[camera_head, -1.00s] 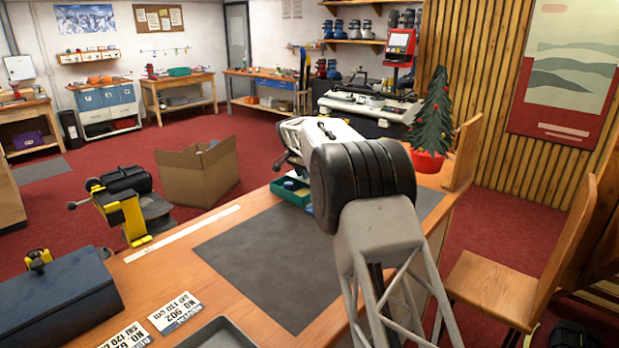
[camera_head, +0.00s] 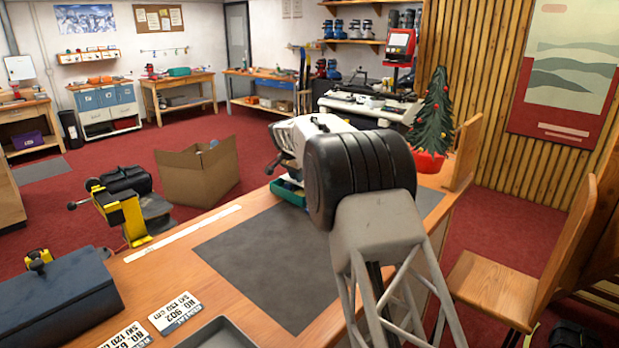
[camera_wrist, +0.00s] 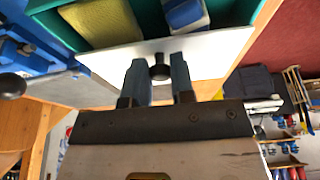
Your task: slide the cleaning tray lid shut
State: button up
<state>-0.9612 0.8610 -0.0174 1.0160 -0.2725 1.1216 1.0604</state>
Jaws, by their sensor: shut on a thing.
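The green cleaning tray (camera_wrist: 232,12) fills the top of the wrist view, with its contents open to view. In the head view the tray (camera_head: 287,193) is at the far end of the bench, partly hidden by my arm. Its pale flat lid (camera_wrist: 212,52) lies across the near side of the tray in the wrist view, clear of the contents seen beyond it. A black knob (camera_wrist: 159,73) stands on the lid. My gripper (camera_wrist: 158,68) is shut on the knob, one finger on each side. My fingers are hidden in the head view.
A yellow sponge (camera_wrist: 102,22) and a blue-and-white block (camera_wrist: 186,13) lie inside the tray. A blue device with a black ball handle (camera_wrist: 12,84) is close on the left. A small decorated tree (camera_head: 432,115) stands right of my arm. The dark mat (camera_head: 270,262) is bare.

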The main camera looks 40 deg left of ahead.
jog(key=shift+s, duration=2.55)
jog(key=o, duration=0.4)
jog(key=shift+r, duration=0.1)
jog(key=shift+r, duration=2.9)
jog(key=shift+r, duration=0.1)
jog(key=shift+r, duration=1.9)
